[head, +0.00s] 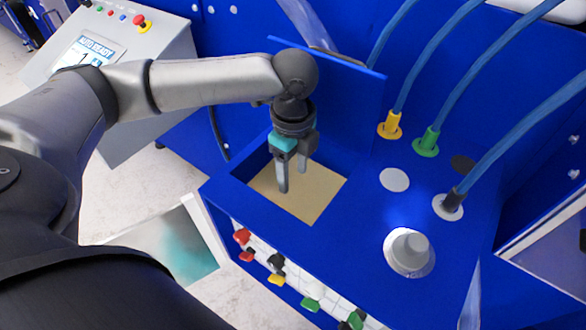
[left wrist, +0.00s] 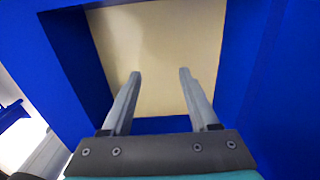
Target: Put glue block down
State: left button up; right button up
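My left gripper (head: 293,180) points down into a square recess in the blue machine top. It also shows in the left wrist view (left wrist: 160,73), where its two grey fingers stand apart with nothing between them. A flat tan surface (head: 313,205) fills the floor of the recess and shows below the fingers in the left wrist view (left wrist: 160,35). I cannot tell whether this tan surface is the glue block, and no other block shows. Whether the fingertips touch it cannot be told. My right gripper is not in view.
A raised blue lid (head: 335,95) stands behind the recess. Blue hoses rise from yellow (head: 390,128) and green (head: 426,143) fittings at the right. A grey knob (head: 409,250) sits at the front right. A control panel (head: 110,50) stands at the left.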

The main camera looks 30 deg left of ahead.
pick_arm(q)
jog(key=shift+o, duration=0.2)
jog(key=shift+r, duration=0.15)
notch_tip(320, 180, up, 13)
dwell(0.4)
dwell(0.4)
